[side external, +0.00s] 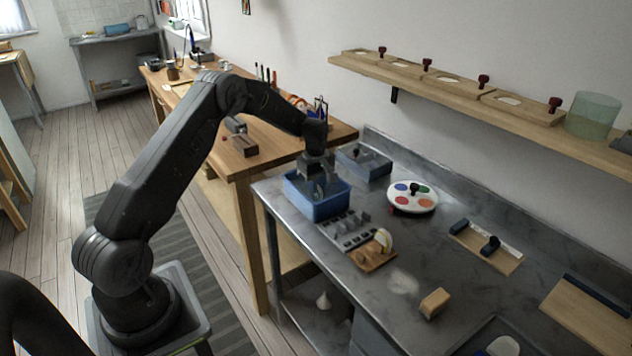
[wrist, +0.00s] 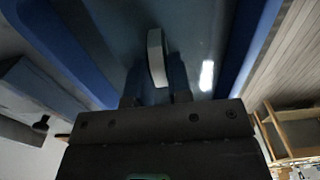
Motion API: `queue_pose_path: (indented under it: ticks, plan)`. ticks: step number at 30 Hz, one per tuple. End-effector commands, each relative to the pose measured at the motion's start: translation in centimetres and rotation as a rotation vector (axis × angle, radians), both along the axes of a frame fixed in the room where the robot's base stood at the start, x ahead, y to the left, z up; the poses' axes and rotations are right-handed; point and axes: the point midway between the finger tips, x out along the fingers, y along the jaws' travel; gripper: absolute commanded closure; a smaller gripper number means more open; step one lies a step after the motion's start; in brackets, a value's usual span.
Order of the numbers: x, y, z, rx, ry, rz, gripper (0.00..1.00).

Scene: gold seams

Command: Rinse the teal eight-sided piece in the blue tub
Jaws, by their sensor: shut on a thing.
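The blue tub (side external: 328,208) stands at the left end of the metal bench. My gripper (side external: 319,184) points down into the tub's opening in the side view. In the wrist view my gripper (wrist: 157,88) is shut on a thin piece (wrist: 156,58), seen nearly edge-on with a pale grey-teal rim. I take this for the teal piece; its eight-sided outline does not show. The blue tub walls (wrist: 256,45) surround it in the wrist view. I cannot tell whether the piece touches the water. The side view hides the piece behind the gripper and tub.
A grey-blue tray (side external: 364,162) stands just behind the tub. A grey slotted rack (side external: 345,232) and a small wooden board (side external: 373,257) lie in front of it. A white palette (side external: 412,197) with coloured patches is to the right. A wooden shelf (side external: 455,90) runs along the wall.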

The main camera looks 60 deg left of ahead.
Motion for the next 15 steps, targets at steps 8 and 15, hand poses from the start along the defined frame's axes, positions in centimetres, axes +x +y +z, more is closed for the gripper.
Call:
queue_pose_path:
  ticks: [8,15]
  plan:
    - [0.01,0.0,0.01,0.0,0.0,0.0,1.0]
    - [0.02,-0.37,0.03,0.0,0.0,0.0,1.0]
